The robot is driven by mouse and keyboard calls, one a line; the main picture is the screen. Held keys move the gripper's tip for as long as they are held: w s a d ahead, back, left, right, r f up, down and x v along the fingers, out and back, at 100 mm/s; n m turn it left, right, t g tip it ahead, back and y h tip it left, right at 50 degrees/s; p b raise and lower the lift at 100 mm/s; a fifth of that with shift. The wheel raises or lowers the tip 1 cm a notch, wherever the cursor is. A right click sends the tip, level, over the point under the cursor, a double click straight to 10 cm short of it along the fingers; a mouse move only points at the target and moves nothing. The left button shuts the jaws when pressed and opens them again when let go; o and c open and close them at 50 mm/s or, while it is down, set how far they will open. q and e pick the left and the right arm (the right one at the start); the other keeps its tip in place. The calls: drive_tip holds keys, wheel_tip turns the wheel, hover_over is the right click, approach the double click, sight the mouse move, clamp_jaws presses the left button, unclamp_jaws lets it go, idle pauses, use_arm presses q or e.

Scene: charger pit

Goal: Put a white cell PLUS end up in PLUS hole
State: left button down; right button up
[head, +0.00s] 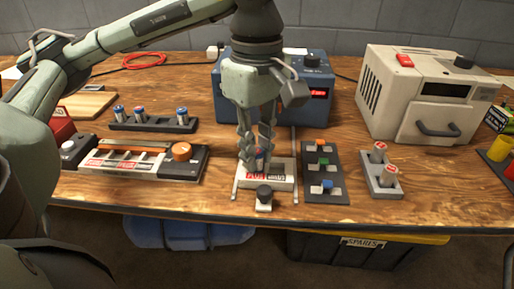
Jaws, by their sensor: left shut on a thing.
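My left gripper (258,158) points straight down over a pale block (281,181) at the front middle of the table. It is shut on a small cell (260,155), mostly hidden between the fingers; a bit of blue and red shows. The block's front has a red PLUS label under the fingers and another label to its right. The fingers hide the holes, so I cannot tell whether the cell is in one, nor which end is up. My right gripper is not in view.
A dark rack (152,125) with several cells stands back left, behind a tester with an orange knob (182,151). A blue device (320,110) stands behind the block.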

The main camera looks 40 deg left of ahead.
use_arm(q)
drive_tip(key=shift+f+b, duration=0.3)
drive_tip(key=shift+b, duration=0.2)
idle(0.6)
drive_tip(key=c, duration=1.3)
unclamp_jaws()
drive_tip(key=shift+r, duration=0.1)
drive_tip(key=shift+r+p, duration=2.2)
drive_tip(key=shift+r, duration=1.25)
drive_tip(key=shift+s+f, duration=0.1)
